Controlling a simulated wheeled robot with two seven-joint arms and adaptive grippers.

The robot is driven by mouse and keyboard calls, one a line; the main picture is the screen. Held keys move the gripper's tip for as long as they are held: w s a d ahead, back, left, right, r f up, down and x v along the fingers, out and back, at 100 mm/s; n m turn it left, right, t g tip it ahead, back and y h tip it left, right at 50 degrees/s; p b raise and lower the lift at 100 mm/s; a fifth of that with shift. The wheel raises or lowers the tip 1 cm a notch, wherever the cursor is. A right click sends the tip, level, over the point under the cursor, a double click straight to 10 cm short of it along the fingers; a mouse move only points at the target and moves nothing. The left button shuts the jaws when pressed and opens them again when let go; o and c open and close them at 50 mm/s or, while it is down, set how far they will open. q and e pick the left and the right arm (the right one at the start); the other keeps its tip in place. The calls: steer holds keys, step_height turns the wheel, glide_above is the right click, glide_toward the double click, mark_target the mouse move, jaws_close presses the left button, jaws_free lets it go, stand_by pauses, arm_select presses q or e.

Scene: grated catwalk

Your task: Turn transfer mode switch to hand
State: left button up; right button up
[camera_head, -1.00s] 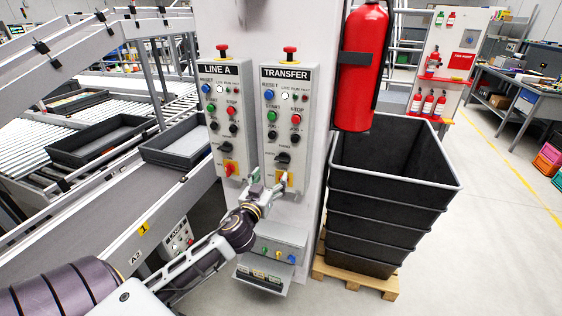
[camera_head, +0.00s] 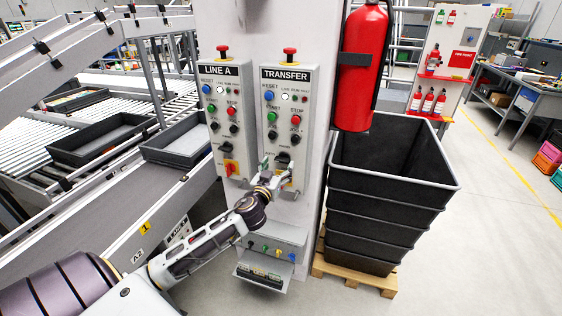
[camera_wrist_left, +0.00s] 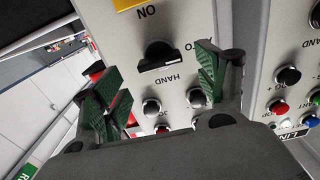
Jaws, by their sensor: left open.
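The TRANSFER panel (camera_head: 286,77) is a grey box on the pillar, right of the LINE A panel (camera_head: 220,70). Its black mode switch (camera_head: 283,157) is low on the panel, just above my left gripper (camera_head: 277,171). In the left wrist view, the switch (camera_wrist_left: 158,55) is a black knob with a pale line, beside the words HAND and AUTO; its exact setting is unclear. My open left gripper (camera_wrist_left: 160,88) has one green-padded finger on each side of the knob's line, apart from it. The gripper hides the lower TRANSFER panel in the head view. My right gripper is not in view.
A small box with coloured buttons (camera_head: 275,247) juts out below the panels. A red fire extinguisher (camera_head: 361,70) hangs to the right, above stacked black bins (camera_head: 390,205) on a wooden pallet (camera_head: 350,279). A conveyor (camera_head: 120,215) lies to the left.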

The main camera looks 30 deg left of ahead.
mark_target(281, 161)
arm_select(q)
steer(key=shift+p+x, duration=0.3)
steer(key=shift+x, duration=1.4)
steer(key=shift+w, duration=0.25)
steer(key=c, duration=1)
